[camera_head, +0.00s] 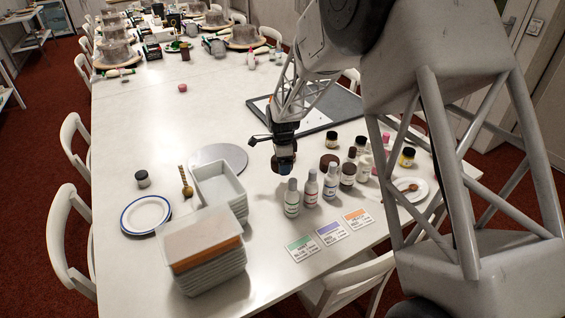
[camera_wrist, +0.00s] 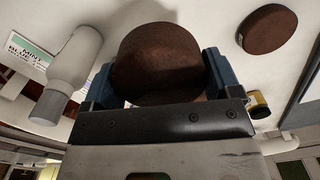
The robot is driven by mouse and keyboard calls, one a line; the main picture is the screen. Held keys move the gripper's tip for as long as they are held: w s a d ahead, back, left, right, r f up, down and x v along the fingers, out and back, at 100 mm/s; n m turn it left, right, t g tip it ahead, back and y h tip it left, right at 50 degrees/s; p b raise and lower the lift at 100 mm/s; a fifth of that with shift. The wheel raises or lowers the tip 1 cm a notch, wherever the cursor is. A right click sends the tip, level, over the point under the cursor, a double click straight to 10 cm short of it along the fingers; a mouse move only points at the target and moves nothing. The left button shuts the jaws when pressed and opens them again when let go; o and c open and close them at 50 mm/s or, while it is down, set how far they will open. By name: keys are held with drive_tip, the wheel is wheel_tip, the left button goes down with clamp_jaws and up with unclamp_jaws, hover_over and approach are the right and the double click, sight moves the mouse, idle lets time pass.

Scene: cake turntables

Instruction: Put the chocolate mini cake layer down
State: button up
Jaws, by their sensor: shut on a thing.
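My gripper (camera_head: 284,163) hangs over the middle of the table, left of the bottles. In the wrist view its blue fingers (camera_wrist: 158,75) are shut on a round, dark brown chocolate mini cake layer (camera_wrist: 158,60), one finger on each side. The held layer is mostly hidden by the fingers in the head view. A flat grey round disc (camera_head: 218,155) lies left of my gripper.
White trays (camera_head: 200,250) are stacked at the front, with another stack (camera_head: 222,184) behind. A blue-rimmed plate (camera_head: 146,214) is at left. Bottles (camera_head: 310,186) and jars stand right of my gripper, before a dark tray (camera_head: 325,110). Colour cards (camera_head: 330,231) lie in front.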

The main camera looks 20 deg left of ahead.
drive_tip(key=w+a+r+n, duration=0.1)
drive_tip(key=w+a+n, duration=0.3)
drive_tip(key=a, duration=1.3)
drive_tip(key=n, duration=0.3)
hover_over(203, 162)
drive_tip(key=shift+r, duration=0.25)
drive_tip(key=shift+f, duration=3.1)
drive_tip(key=shift+f, duration=0.1)
drive_tip(key=shift+f, duration=1.8)
drive_tip(key=shift+f, duration=0.1)
drive_tip(key=o, duration=0.8)
drive_tip(key=shift+c, duration=0.2)
